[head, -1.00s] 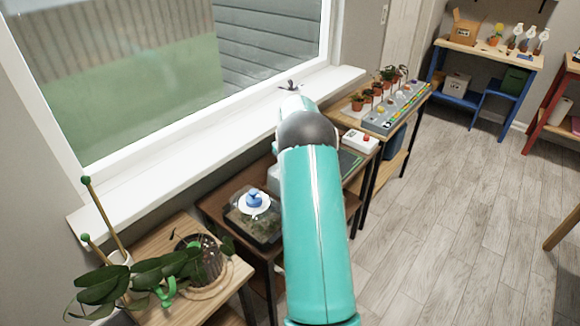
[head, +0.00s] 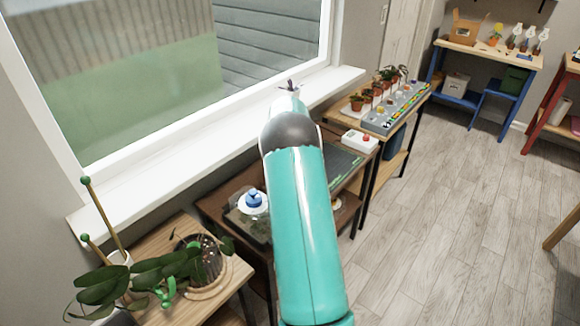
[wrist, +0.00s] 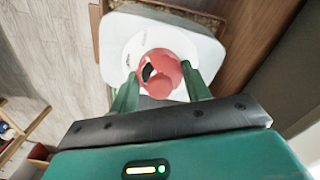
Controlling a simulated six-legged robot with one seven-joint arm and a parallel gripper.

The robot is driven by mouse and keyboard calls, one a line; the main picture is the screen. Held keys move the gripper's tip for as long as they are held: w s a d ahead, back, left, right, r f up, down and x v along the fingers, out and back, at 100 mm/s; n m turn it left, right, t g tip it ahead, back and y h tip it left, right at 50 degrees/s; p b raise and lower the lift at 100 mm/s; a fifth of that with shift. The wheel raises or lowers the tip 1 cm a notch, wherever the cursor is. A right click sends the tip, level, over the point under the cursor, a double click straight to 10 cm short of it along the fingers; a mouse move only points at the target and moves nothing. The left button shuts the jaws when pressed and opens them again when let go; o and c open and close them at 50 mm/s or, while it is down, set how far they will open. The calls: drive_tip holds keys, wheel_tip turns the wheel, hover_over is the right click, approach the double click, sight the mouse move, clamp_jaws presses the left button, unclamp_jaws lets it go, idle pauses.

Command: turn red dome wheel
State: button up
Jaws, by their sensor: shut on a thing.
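The red dome wheel (wrist: 168,66) shows in the wrist view, on a white lid (wrist: 120,42). A dark mark and a small white patch show on the wheel's left side. My gripper (wrist: 158,84) is shut on the wheel, with one green finger on its left side and one on its right. In the head view, my turquoise arm hides the red wheel and the gripper.
A blue knob (head: 254,200) on a white disc tops a clear box left of my arm. A leafy plant (head: 150,275) stands at the near left. A white box with a red button (head: 360,141) is right of my arm. Open wooden floor (head: 450,220) lies at the right.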

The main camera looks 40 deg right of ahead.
idle(0.5)
drive_tip(key=o, duration=1)
wheel_tip(320, 180, up, 14)
drive_tip(key=shift+f, duration=0.1)
